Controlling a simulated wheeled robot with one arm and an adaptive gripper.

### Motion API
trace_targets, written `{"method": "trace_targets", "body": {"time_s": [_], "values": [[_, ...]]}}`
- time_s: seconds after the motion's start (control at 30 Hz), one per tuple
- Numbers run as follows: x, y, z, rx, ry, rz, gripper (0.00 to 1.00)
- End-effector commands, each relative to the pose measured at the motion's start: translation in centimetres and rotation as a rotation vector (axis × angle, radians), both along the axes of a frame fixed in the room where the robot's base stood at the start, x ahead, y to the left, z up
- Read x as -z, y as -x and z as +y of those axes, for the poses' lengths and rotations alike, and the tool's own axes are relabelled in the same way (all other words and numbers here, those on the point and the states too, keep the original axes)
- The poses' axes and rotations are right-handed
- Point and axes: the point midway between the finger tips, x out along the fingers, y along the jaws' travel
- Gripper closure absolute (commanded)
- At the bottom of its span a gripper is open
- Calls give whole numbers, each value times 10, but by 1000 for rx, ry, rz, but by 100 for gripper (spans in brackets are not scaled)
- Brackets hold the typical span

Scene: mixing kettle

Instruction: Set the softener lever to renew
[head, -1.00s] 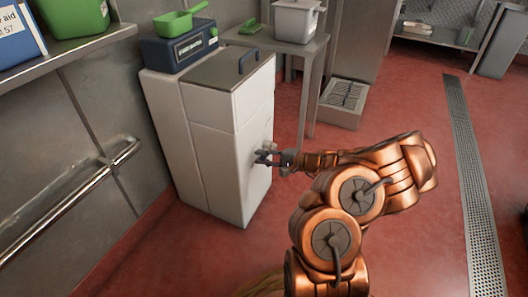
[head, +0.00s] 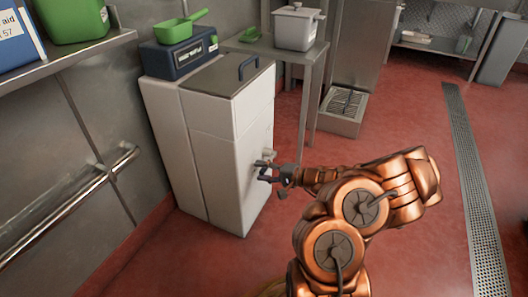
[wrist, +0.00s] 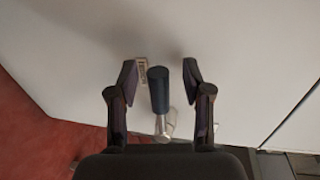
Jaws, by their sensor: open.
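The white softener cabinet (head: 228,155) stands against the wall in the head view, with a grey lid on top. Its lever (wrist: 159,90) shows in the wrist view as a dark blue cylindrical handle on a metal stem, in front of the white cabinet face. A small label plate (wrist: 142,73) sits on the face just left of the handle; its writing is too small to read. My gripper (wrist: 160,75) is open, one finger on each side of the handle, with gaps showing on both sides. In the head view my gripper (head: 264,172) is at the cabinet's right-hand face.
A steel table (head: 310,52) with a white lidded container (head: 296,27) is beyond. The red floor to the right is open, crossed by a drain grate (head: 463,170).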

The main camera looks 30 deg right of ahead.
Motion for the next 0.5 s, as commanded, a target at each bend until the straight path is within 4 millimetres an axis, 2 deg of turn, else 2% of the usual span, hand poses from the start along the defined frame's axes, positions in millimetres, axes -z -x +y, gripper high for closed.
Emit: {"method": "trace_targets", "body": {"time_s": [0.5], "values": [[-12,40,-25,2,-2,0,51]]}}
